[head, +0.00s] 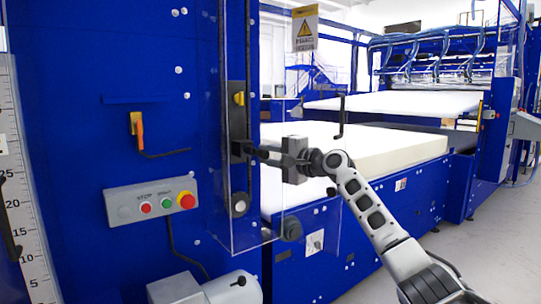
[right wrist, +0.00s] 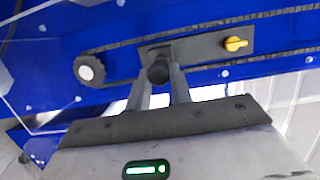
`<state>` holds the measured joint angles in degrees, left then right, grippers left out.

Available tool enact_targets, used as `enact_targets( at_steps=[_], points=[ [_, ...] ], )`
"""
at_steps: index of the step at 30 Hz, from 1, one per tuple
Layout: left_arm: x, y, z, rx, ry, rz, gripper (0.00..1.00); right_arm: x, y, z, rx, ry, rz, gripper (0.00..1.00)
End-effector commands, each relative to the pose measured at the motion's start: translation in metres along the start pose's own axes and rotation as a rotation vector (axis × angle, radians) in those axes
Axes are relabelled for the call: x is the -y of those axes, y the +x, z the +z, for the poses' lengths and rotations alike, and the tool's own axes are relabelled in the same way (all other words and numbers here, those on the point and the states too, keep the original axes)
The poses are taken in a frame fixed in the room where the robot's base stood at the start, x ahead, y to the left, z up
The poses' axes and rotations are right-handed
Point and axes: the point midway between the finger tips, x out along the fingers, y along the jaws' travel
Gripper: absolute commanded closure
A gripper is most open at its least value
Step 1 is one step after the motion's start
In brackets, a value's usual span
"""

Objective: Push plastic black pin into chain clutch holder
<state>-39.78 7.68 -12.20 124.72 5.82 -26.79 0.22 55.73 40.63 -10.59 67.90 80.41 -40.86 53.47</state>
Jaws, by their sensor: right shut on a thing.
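The chain clutch holder (head: 238,122) is a dark upright plate on the blue machine wall, behind a clear guard. It also shows in the right wrist view (right wrist: 208,46), with the chain running along it. A yellow knob (head: 239,98) sits at its upper end. My right gripper (head: 250,151) reaches in from the right to the plate's lower end. In the right wrist view, its two fingers (right wrist: 159,82) are shut on the round black pin (right wrist: 158,72), in front of the plate. How deep the pin sits is hidden. My left gripper is not in view.
A round black wheel (head: 239,203) is below the holder. The clear guard (head: 268,225) stands close around my right gripper. A control box with buttons (head: 150,203) and an orange-handled switch (head: 137,124) are to the left. A white foam block (head: 400,150) lies behind my arm.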

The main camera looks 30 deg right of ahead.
Motion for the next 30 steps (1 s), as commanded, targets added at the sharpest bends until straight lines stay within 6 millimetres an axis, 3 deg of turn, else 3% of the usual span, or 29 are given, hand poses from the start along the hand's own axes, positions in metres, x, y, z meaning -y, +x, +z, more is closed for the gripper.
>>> enact_targets(
  at_steps=[28,29,30],
  points=[
    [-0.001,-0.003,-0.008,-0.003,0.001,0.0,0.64,0.0,0.019,-0.005,0.0,0.001,0.0,1.0],
    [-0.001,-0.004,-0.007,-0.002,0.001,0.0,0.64,0.0,0.018,-0.005,0.0,0.001,0.0,0.73],
    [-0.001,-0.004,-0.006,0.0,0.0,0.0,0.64,0.0,0.018,-0.005,0.0,0.001,0.0,0.62]
  ],
)
